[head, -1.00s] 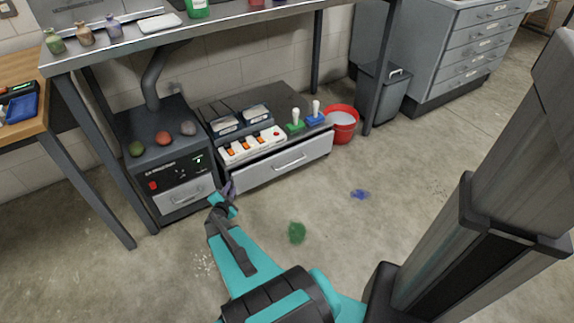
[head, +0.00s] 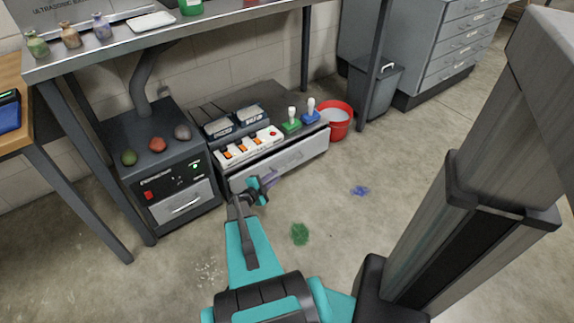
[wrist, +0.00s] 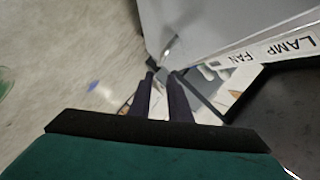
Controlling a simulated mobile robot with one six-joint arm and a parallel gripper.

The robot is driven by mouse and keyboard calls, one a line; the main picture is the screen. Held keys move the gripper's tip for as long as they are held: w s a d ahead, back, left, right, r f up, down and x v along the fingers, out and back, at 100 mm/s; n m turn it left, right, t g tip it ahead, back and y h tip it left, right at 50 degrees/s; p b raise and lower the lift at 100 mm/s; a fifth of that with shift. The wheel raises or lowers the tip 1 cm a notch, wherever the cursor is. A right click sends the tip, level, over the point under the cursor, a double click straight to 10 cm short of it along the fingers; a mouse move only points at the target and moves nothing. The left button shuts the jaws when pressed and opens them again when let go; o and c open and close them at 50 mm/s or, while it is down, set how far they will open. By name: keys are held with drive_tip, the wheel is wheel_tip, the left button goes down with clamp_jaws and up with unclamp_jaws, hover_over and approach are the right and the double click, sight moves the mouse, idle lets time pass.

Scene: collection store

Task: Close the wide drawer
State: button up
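The wide drawer (head: 300,156) is the light grey front in the low dark cabinet under the bench. A dark gap shows along its top edge, so it looks slightly open. My gripper (head: 270,179) is in front of the drawer's left part and hides some of it. In the wrist view the drawer front (wrist: 205,22) fills the top, with its handle (wrist: 168,48) just beyond my fingertips (wrist: 162,74). The two dark fingers stand apart with nothing clearly held between them. Whether they touch the drawer is unclear.
A white switch strip (head: 248,146) sits on the cabinet above the drawer. A dark box unit (head: 165,170) stands at the left, a red bucket (head: 337,120) at the right. The floor in front is clear except for green (head: 300,234) and blue (head: 360,190) patches.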

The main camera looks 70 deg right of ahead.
sight(288, 165)
drive_tip(key=shift+w, duration=0.1)
drive_tip(key=b+x, duration=0.3)
drive_tip(key=x, duration=1)
drive_tip(key=shift+d+f, duration=0.2)
drive_tip(key=shift+d, duration=0.05)
clamp_jaws()
